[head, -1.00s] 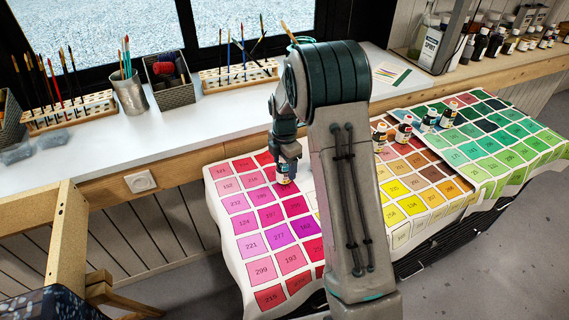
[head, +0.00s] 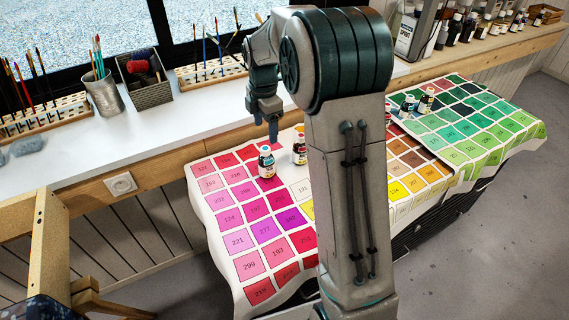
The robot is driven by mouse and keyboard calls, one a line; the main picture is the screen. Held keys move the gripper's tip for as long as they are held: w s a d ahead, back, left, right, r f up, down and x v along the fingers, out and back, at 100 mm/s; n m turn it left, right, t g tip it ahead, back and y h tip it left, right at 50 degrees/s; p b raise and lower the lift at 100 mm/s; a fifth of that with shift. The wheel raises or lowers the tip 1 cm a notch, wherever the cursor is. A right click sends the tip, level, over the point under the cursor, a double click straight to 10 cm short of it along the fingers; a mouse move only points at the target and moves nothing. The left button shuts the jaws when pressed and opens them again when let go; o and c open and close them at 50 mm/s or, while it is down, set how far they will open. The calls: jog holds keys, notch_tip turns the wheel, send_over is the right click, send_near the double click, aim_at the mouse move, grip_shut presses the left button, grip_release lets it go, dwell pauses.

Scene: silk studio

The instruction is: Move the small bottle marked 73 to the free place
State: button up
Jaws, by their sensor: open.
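Two more small bottles, one blue-labelled (head: 407,106) and one cream-labelled (head: 427,99), stand on the green chart. Another is mostly hidden behind my arm. The bottle numbers are too small to read.
A white counter (head: 150,140) runs behind the charts. It holds brush racks (head: 210,72), a metal cup of brushes (head: 104,94) and a dark basket (head: 148,82). A shelf with several bottles (head: 480,32) is at the back right. My arm hides the middle of the charts.

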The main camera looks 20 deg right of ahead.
jog(key=s+r+m+t, duration=0.1)
jog(key=s+r+m, duration=0.1)
jog(key=s+m, duration=0.8)
jog(key=s+r+m+t, duration=0.1)
jog(key=s+m, duration=0.9)
jog(key=s, duration=0.8)
jog(key=shift+r+m+t, duration=0.3)
jog(key=shift+r+m, duration=0.1)
